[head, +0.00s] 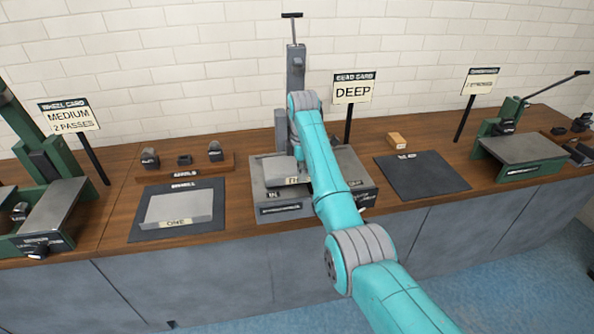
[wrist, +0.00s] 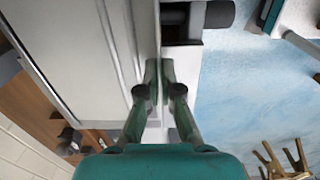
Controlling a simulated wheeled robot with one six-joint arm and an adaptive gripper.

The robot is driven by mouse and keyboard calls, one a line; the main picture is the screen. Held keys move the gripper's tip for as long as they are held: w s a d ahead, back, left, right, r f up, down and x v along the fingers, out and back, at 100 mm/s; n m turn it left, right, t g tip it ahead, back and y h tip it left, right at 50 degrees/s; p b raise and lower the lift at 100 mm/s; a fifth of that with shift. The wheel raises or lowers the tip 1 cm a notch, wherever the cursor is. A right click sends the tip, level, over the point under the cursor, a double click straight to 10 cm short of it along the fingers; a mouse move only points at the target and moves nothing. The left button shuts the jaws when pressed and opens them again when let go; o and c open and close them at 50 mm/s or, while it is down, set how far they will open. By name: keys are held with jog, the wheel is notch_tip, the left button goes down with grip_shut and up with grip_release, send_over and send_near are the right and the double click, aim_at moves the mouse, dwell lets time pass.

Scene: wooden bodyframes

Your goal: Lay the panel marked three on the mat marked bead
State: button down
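A grey panel (head: 279,171) lies on the middle machine, its front label mostly behind my arm; only a first letter like T shows, so I cannot confirm "three". A dark, empty mat (head: 425,178) lies right of that machine; its small label is too blurred to read. In the wrist view my gripper (wrist: 160,68) has its fingers close together at the long edge of a pale grey plate (wrist: 85,35). I cannot tell whether they pinch it. In the head view my arm hides the gripper.
A panel marked one (head: 180,208) lies on the left mat (head: 150,234). Green machines (head: 522,150) stand at both ends of the bench. A small wooden block (head: 398,139) sits behind the right mat. Upright sign cards (head: 354,88) stand along the back. A stool (wrist: 285,160) stands on the floor.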

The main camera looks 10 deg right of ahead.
jog(key=shift+r, duration=1.15)
jog(key=shift+r, duration=0.15)
